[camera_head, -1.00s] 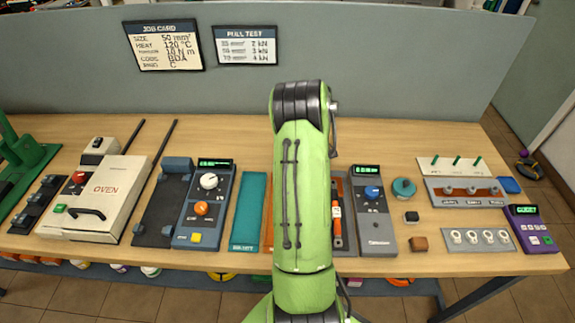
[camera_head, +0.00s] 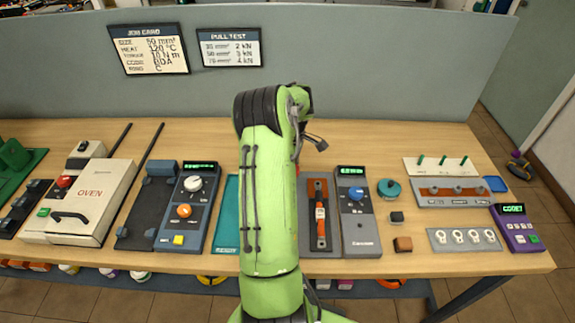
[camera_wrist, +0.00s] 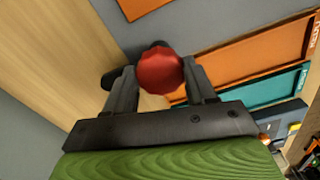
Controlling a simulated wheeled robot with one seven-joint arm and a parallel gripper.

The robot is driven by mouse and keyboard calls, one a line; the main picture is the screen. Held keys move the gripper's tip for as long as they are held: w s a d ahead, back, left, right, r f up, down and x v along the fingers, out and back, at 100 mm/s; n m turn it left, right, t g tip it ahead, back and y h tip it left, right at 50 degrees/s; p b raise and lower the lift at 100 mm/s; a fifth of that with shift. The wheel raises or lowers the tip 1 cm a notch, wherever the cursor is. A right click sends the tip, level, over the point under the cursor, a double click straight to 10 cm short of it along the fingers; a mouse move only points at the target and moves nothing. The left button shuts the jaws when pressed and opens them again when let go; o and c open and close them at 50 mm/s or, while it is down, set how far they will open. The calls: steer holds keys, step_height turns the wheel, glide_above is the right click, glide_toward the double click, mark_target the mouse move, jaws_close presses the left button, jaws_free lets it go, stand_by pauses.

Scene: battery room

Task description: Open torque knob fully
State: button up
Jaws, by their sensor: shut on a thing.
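In the wrist view, a red scalloped knob (camera_wrist: 160,74) sits between the fingers of my gripper (camera_wrist: 158,68), which is shut on it. Dark parts show behind the knob; its mount and any marking are hidden. In the head view, my green arm hides both gripper and red knob. A grey box (camera_head: 361,236) with a lit green display and a blue knob (camera_head: 355,193) stands right of my arm. Its digits are too small to read surely. The frames do not show which knob bears a torque label.
An orange mat (camera_wrist: 235,50) and a teal mat (camera_wrist: 255,92) lie beside the gripper. A red-handled tool (camera_head: 320,229) lies left of the grey box. A blue box (camera_head: 193,214) with knobs stands left of my arm. The back panel closes off the table's far side.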

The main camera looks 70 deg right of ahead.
steer(key=o, duration=1.5)
steer(key=shift+r, duration=0.1)
step_height(320, 180, up, 16)
steer(key=p, duration=0.3)
steer(key=shift+f, duration=0.2)
